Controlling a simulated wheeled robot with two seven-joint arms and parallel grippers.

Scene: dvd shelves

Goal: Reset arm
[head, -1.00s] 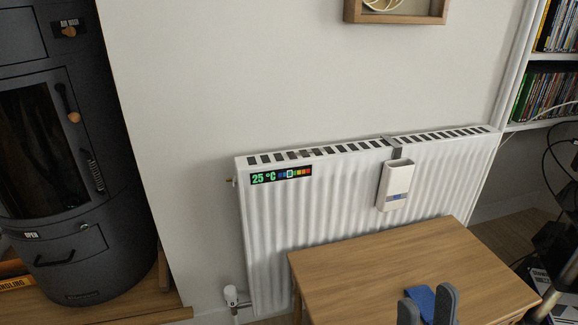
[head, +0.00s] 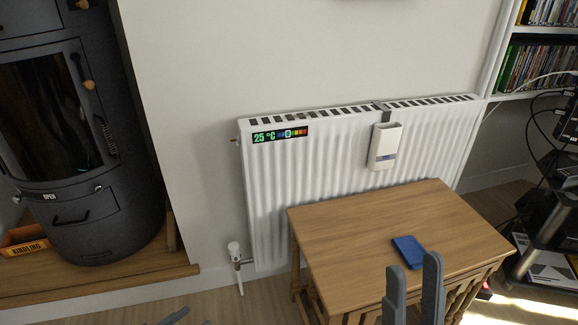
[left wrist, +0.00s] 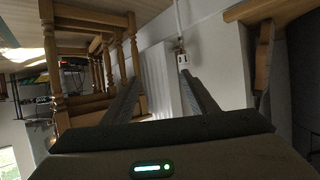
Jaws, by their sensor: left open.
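My right gripper (head: 414,268) is at the bottom of the head view, over the near part of a small wooden table (head: 350,225). Its two grey fingers stand apart with nothing between them. A flat blue case (head: 408,252) lies on the table just beyond those fingertips. My left gripper (head: 184,316) only just shows at the bottom edge of the head view, left of the table. In the left wrist view its two fingers (left wrist: 161,78) are spread and empty.
A white radiator (head: 340,165) stands on the wall behind the table, with its valve (head: 235,252) at the lower left. A dark stove (head: 70,140) is at the left. Shelves of cases (head: 535,65) and cables are at the right. Turned wooden legs (left wrist: 98,60) are near my left gripper.

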